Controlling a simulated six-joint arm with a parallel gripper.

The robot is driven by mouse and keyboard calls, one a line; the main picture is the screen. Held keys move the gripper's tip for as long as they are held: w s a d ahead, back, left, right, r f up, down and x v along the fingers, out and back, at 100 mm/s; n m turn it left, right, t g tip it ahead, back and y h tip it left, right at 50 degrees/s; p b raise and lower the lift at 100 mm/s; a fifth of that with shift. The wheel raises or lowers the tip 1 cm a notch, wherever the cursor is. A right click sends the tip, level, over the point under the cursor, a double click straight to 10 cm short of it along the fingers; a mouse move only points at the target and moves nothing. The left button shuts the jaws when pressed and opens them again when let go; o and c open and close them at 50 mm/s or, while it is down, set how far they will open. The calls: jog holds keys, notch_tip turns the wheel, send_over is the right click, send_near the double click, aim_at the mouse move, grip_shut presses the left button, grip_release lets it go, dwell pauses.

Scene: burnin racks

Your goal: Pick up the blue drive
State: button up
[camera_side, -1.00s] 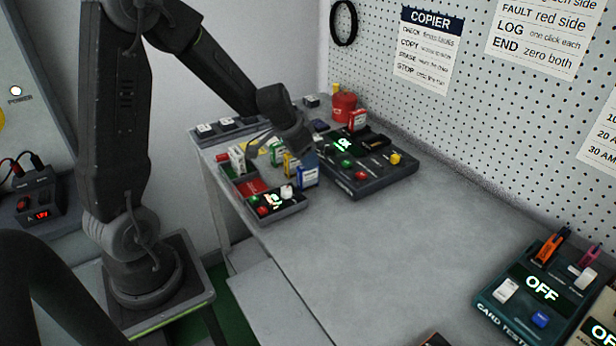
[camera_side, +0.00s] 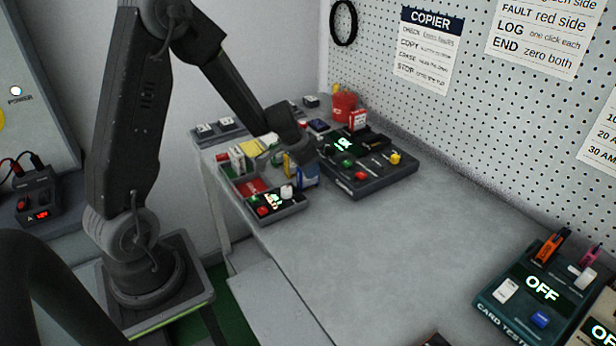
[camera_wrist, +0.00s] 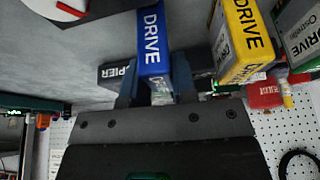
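The blue drive (camera_side: 309,180) stands upright at the right end of the drive row on the table, partly hidden by my gripper (camera_side: 306,160) directly above and behind it. In the wrist view the blue drive (camera_wrist: 152,35) shows its DRIVE label between the two fingers of my gripper (camera_wrist: 156,75). One finger lies close along each side of it. Whether the fingers touch it or leave small gaps is unclear. A yellow drive (camera_wrist: 240,40) stands just right of it, with a green-edged drive (camera_wrist: 298,30) beyond.
A dark panel reading OK (camera_side: 362,182) stands right of the drives. A small panel with red and white buttons (camera_side: 278,205) lies in front. A red container (camera_side: 344,104) stands behind. The table's middle is clear; a card tester (camera_side: 525,300) is at far right.

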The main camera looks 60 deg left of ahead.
grip_shut()
jog(key=shift+r, duration=0.1)
